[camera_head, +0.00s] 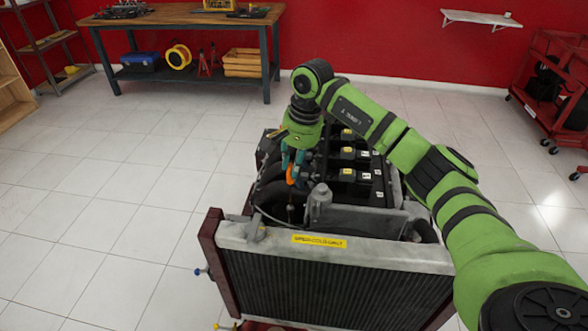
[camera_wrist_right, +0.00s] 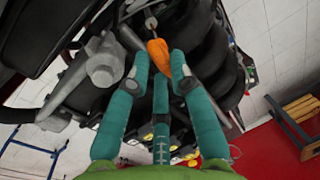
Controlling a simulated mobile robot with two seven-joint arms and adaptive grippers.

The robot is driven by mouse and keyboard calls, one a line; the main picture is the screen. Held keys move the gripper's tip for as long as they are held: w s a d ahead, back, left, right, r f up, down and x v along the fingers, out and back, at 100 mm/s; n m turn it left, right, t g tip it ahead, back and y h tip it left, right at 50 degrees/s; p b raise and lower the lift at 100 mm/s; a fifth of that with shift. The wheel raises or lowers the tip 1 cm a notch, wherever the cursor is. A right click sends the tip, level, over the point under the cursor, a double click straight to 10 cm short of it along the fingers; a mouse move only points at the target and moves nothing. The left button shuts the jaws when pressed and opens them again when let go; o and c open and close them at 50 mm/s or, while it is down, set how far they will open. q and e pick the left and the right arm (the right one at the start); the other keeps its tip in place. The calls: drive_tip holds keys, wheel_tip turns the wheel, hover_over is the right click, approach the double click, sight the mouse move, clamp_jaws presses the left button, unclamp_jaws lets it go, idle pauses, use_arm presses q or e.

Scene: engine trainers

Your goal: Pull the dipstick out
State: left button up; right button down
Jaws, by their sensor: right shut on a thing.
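The dipstick's orange handle (camera_head: 291,176) shows at the left side of the engine (camera_head: 348,172), behind the radiator. In the right wrist view the orange handle (camera_wrist_right: 158,50) sits between the teal fingertips, with a small pale metal end just beyond it. My right gripper (camera_head: 290,163) points down over the engine. In the wrist view my right gripper (camera_wrist_right: 160,66) is shut on the handle. The rest of the dipstick is hidden, and I cannot tell how deep it sits. My left gripper is not in view.
The radiator (camera_head: 335,285) with a yellow label stands at the engine's front. Dark hoses and engine parts crowd close around the handle. A workbench (camera_head: 185,18) stands at the back and a red cart (camera_head: 555,85) at the right. The tiled floor at left is clear.

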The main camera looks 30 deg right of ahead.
drive_tip(key=shift+w+r, duration=0.1)
drive_tip(key=c, duration=1.2)
unclamp_jaws()
drive_tip(key=shift+o, duration=0.2)
drive_tip(key=shift+w, duration=0.1)
drive_tip(key=shift+f, duration=0.2)
wheel_tip(320, 180, up, 12)
drive_tip(key=s+d, duration=0.1)
drive_tip(key=shift+s+d, duration=0.2)
drive_tip(key=shift+d, duration=0.1)
drive_tip(key=shift+f, duration=0.1)
